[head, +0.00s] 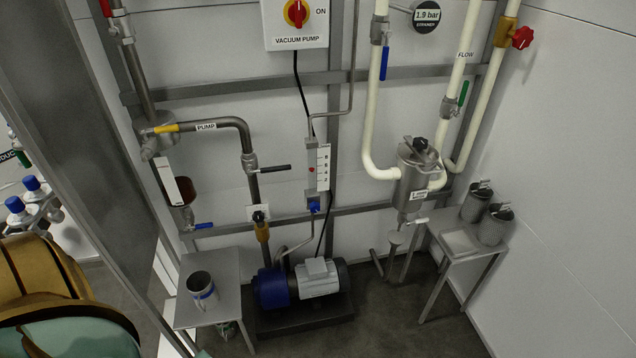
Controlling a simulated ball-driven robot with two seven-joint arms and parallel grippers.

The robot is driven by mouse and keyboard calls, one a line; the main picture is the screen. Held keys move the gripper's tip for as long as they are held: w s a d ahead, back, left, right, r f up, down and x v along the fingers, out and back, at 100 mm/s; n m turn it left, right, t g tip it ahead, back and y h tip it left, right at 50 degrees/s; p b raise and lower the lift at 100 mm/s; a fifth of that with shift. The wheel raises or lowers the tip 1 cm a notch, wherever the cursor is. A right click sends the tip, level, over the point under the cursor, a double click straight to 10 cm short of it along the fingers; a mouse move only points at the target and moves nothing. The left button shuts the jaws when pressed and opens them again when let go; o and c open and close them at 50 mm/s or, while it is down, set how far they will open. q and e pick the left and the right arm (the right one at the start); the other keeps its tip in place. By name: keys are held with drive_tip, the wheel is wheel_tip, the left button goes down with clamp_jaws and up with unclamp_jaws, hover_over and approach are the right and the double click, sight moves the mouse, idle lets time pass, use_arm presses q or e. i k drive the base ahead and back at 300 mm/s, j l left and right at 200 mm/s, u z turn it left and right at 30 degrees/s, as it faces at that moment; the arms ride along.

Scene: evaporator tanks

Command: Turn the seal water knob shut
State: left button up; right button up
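A small blue knob (314,206) sits at the bottom of a flow meter (318,168) with a marked scale and a red float. A thin pipe runs from it down towards the blue and grey pump (300,284) on the floor. I take this as the seal water knob, but I can read no label on it. Its turned position is too small to tell. Neither of my grippers is in view, and nothing touches the knob.
A steel table with a steel cup (201,286) stands left of the pump. A table with two lidded canisters (494,225) stands right. A strainer vessel (417,172) hangs on pipes. A dark post (98,150) blocks the left. Floor in front of the pump is partly clear.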

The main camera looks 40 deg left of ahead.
sight(315, 207)
drive_tip(key=i+u, duration=0.1)
drive_tip(key=u, duration=0.25)
drive_tip(key=l+u, duration=0.1)
drive_tip(key=u, duration=0.25)
drive_tip(key=i+l+u, duration=0.1)
drive_tip(key=u, duration=0.25)
